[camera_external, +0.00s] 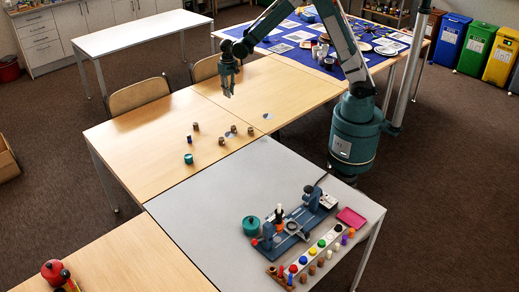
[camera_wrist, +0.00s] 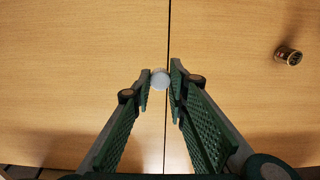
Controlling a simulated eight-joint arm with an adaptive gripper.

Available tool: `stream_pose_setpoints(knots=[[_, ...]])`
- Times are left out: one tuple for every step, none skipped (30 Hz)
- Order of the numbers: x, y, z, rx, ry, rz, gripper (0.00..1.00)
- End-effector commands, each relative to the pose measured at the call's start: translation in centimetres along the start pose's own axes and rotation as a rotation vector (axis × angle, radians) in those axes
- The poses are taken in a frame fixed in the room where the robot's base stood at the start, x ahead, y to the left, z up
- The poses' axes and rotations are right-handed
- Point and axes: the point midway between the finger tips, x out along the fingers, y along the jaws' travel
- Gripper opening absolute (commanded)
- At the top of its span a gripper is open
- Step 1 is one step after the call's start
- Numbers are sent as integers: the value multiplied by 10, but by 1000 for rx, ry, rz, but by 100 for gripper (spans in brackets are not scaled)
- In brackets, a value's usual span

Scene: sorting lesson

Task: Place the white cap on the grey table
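The white cap (camera_wrist: 160,79) shows in the wrist view as a small pale round piece between my two fingertips. My gripper (camera_wrist: 160,77) appears closed on it, with a finger against each side. In the external view my gripper (camera_external: 228,94) hangs above the far part of the wooden tables, near the seam between them.
On the grey table are a teal pot (camera_external: 251,225), a blue fixture (camera_external: 287,236), a rack of coloured caps (camera_external: 311,252) and a pink tray (camera_external: 351,218).

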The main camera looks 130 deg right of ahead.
Motion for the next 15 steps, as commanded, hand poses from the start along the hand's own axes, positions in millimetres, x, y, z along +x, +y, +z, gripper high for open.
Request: stream_pose_setpoints(knots=[[0,13,-6,25,0,0,14],[0,19,-9,37,0,0,14],[0,28,-13,55,0,0,14],[0,34,-16,67,0,0,14],[0,39,-18,78,0,0,14],[0,45,-21,92,0,0,14],[0,50,-23,101,0,0,14],[0,54,-24,109,0,0,14],[0,58,-26,118,0,0,14],[0,61,-27,123,0,0,14],[0,64,-28,129,0,0,14],[0,66,-30,134,0,0,14],[0,68,-30,138,0,0,14],[0,69,-31,140,0,0,14],[0,70,-31,143,0,0,14]])
